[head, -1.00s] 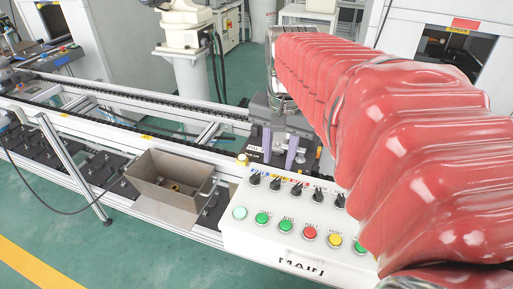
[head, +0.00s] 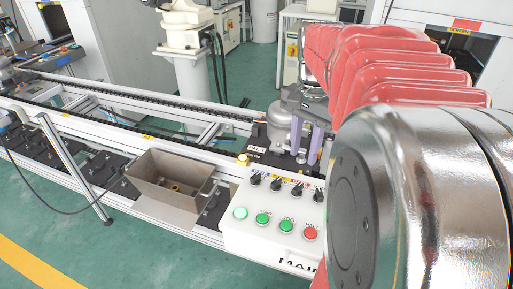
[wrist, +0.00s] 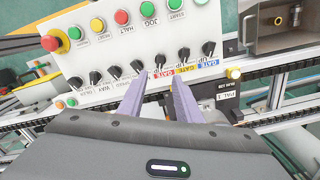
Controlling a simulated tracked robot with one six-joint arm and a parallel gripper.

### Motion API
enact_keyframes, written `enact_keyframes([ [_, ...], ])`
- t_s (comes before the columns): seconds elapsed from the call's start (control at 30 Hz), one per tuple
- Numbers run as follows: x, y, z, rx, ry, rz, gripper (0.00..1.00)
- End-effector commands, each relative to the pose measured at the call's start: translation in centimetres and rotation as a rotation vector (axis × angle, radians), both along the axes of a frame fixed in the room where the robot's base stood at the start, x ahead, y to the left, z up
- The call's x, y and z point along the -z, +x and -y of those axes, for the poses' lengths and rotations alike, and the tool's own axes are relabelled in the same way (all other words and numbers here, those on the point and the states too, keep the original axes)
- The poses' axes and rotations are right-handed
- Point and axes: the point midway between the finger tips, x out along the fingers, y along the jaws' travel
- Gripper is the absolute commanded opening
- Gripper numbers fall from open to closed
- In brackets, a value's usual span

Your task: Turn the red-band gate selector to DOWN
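The white control panel (head: 265,241) carries a row of black selectors, and three have blue, yellow and red label bands. The red-band gate selector (head: 297,189) is third from the left in the head view. It also shows in the wrist view (wrist: 160,61), just beyond the gap between my fingertips. My gripper (wrist: 158,82) is open and empty, its two purple fingers apart. In the head view my gripper (head: 306,150) is behind and above the panel's back edge. The selector's exact pointing is too small to tell.
Lit buttons (head: 286,226) stand in a row in front of the selectors. A red emergency button (wrist: 53,40) shows in the wrist view. A metal bin (head: 168,182) stands left of the panel, and the conveyor (head: 150,95) runs behind. A silver cylinder (head: 281,124) is near my gripper.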

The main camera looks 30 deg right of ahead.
Motion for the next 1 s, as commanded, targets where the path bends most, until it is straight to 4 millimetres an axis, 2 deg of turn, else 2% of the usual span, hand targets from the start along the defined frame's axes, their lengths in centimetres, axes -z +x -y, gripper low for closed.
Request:
enact_keyframes([
  [0.7, 10.7, 0.0, 0.0, -0.001, 0.002, -0.001, 0.31],
  [0.83, 11.8, 0.0, 0.0, -0.001, 0.001, -0.001, 0.31],
  [1.0, 12.2, 0.0, 0.0, -0.001, 0.0, 0.0, 0.31],
])
